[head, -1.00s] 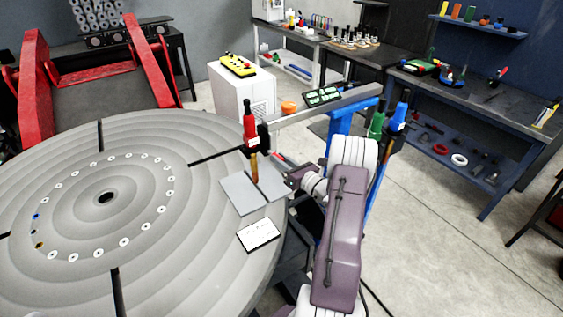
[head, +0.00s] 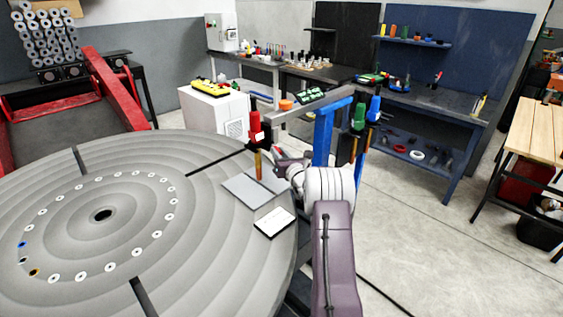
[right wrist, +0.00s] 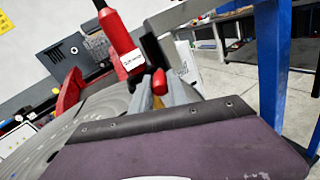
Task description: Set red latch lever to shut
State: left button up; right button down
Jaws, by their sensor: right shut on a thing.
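The red latch lever (right wrist: 159,80) shows in the right wrist view as a small rounded red end between two grey fingers. My right gripper (right wrist: 163,92) is shut on it. In the head view my right gripper (head: 283,163) is at the right rim of the round grey table, beside the red-handled tool; the lever is mostly hidden there. The lever's base and pivot are hidden, so I cannot tell its angle. My left gripper is not in view.
A red-handled tool (head: 256,130) stands upright close to the lever, and shows large in the wrist view (right wrist: 119,38). The ridged round table (head: 180,235) fills the left. A blue post (head: 323,135) and green-handled tool (head: 359,117) stand right of it.

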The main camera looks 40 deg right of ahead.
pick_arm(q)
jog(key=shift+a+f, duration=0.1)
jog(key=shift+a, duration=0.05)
pick_arm(e)
jog(key=c, duration=1.3)
grip_release()
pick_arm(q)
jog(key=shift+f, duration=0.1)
pick_arm(e)
jog(key=shift+s, duration=0.2)
pick_arm(q)
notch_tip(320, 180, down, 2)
jog(key=b, duration=0.2)
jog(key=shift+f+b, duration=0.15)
jog(key=shift+b, duration=0.15)
pick_arm(e)
jog(key=v, duration=0.8)
jog(key=shift+s+a, duration=0.15)
jog(key=shift+s, duration=0.15)
